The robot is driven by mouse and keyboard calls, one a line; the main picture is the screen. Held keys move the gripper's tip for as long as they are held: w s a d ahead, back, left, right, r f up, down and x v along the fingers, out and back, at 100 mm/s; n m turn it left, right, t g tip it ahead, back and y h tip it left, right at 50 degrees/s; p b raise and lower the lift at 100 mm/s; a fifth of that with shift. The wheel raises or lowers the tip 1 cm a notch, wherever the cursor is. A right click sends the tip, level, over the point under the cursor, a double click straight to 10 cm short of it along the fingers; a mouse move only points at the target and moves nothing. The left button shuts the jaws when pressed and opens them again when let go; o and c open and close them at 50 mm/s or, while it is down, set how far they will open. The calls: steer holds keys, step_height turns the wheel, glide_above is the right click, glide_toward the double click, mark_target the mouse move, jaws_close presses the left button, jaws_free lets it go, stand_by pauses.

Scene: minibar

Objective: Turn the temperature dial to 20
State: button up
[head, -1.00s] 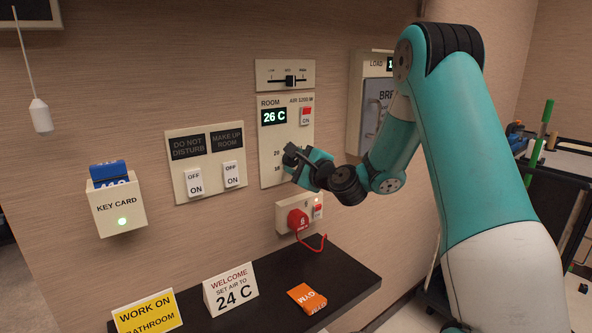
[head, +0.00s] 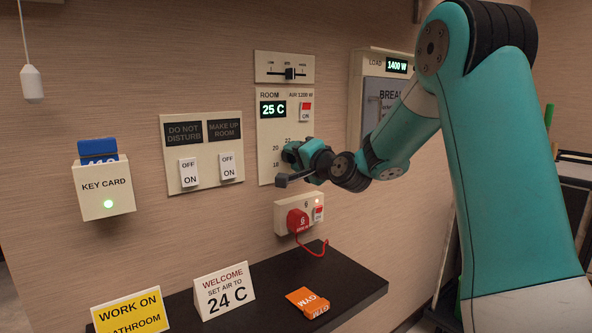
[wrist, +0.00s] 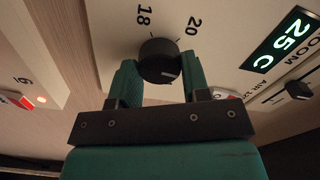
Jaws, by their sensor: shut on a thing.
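The temperature dial (wrist: 160,62) is a black round knob on the white room panel (head: 268,150). In the wrist view the marks 18 and 20 show beside it, and a pale pointer line is on its face. My gripper (wrist: 160,82) has its two green fingers on either side of the knob, closed on it. In the head view my gripper (head: 296,165) is at the lower part of the panel and hides the dial. The room display (head: 273,109) reads 25 C; it also shows in the wrist view (wrist: 285,45).
A slider (head: 290,73) is above the panel, and a red AIR switch (head: 306,110) is beside the display. A socket with a red plug (head: 298,221) is below. A black shelf (head: 350,285) holds a card reading SET AIR TO 24 C (head: 224,291).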

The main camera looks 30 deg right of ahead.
steer(key=n+b, duration=0.5)
steer(key=b, duration=0.1)
steer(key=n+b, duration=0.6)
steer(key=shift+a+f, duration=0.15)
steer(key=shift+f, duration=0.05)
steer(key=shift+r+n+b, duration=0.1)
steer(key=shift+n+b, duration=0.8)
steer(key=shift+b, duration=0.05)
steer(key=shift+r, duration=0.1)
steer(key=o, duration=0.9)
steer(key=shift+s, duration=0.1)
steer(key=s+b, duration=0.1)
steer(key=s, duration=1.6)
steer(key=shift+d, duration=0.3)
